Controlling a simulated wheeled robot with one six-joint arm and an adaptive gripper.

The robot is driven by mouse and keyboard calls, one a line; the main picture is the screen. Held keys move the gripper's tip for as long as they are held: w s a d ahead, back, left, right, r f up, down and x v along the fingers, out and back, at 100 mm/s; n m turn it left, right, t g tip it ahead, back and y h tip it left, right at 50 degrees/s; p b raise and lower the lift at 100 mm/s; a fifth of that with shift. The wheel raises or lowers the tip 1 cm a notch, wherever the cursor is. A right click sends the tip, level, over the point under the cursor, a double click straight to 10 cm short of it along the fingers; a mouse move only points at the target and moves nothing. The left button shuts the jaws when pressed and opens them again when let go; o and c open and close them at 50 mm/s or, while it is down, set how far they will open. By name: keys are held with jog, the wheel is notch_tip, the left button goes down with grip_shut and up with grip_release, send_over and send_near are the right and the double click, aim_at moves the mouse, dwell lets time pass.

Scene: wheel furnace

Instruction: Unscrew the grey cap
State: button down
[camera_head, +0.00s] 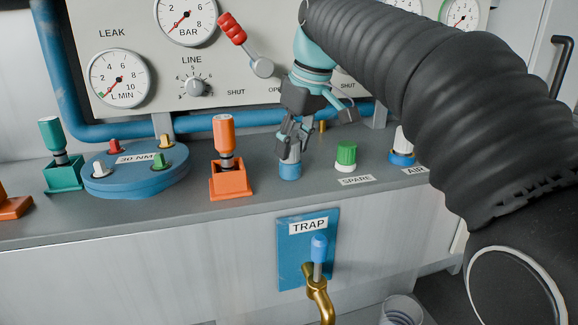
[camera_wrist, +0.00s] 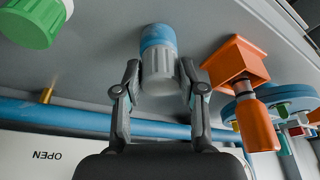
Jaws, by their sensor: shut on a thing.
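The grey cap (camera_wrist: 160,72) sits on top of a blue base (camera_wrist: 158,38) fixed to the bench. In the head view the grey cap (camera_head: 290,154) is partly covered by my gripper (camera_head: 291,140), and the blue base (camera_head: 290,171) shows below it. My gripper (camera_wrist: 160,85) has one finger on each side of the cap and is shut on it. The cap appears seated on the base, upright in the head view. Whether its thread is loose cannot be told.
A green cap (camera_head: 346,154) at SPARE stands to the right, with a white cap (camera_head: 402,141) beyond it. An orange-handled tool in an orange holder (camera_head: 231,181) is to the left. A red-handled lever (camera_head: 232,28) and a blue pipe (camera_head: 225,118) lie behind. The TRAP valve (camera_head: 319,247) is on the front face.

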jog(key=n, duration=0.2)
jog(key=shift+w+d+f+n+g+y, duration=0.1)
jog(key=shift+f+n+g+y, duration=0.05)
jog(key=shift+n+g+y, duration=0.15)
jog(key=c, duration=0.6)
grip_release()
